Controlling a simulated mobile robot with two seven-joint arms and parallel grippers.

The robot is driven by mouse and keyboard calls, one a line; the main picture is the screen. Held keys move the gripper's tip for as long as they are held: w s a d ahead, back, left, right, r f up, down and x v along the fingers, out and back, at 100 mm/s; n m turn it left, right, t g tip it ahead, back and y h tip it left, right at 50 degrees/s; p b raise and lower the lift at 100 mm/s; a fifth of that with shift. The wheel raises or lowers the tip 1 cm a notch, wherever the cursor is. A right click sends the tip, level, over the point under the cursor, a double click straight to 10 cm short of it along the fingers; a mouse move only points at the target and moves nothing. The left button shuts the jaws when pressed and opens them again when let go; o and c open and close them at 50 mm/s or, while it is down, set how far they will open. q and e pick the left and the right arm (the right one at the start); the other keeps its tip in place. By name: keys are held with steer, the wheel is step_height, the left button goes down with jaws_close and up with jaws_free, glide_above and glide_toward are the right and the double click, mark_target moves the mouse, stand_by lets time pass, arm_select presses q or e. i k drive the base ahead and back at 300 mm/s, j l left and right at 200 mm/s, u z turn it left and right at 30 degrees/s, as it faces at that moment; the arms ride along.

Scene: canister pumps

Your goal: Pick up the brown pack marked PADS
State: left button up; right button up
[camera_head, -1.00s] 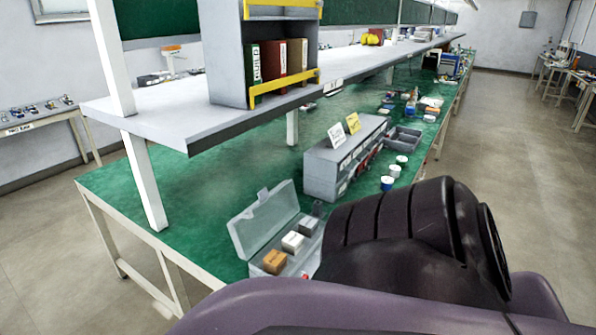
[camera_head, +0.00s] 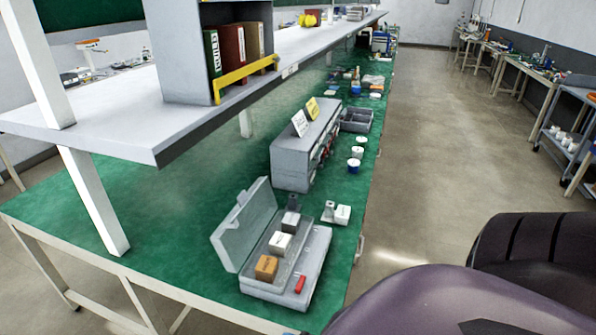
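A small brown pack (camera_head: 266,268) sits in the front of an open grey case (camera_head: 318,250) on the green bench. Its marking is too small to read. A red item (camera_head: 300,284) lies in the case's right part. The case lid (camera_head: 246,222) stands open on the left. A purple and dark part of my own arm fills the lower right. Neither gripper shows.
A grey drawer unit (camera_head: 290,160) with two signs stands behind the case. White and blue jars (camera_head: 355,160) stand to its right. A shelf (camera_head: 100,110) on white posts overhangs the bench at left. Floor to the right (camera_head: 420,150) is clear.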

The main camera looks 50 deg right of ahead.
mark_target(266, 270)
steer(key=i+z, duration=0.2)
steer(key=z, duration=0.2)
steer(key=i+j+z, duration=0.15)
steer(key=z, duration=0.2)
steer(key=i+j+z, duration=0.15)
steer(key=z, duration=0.25)
steer(key=i+j+z, duration=0.4)
steer(key=j+z, duration=0.2)
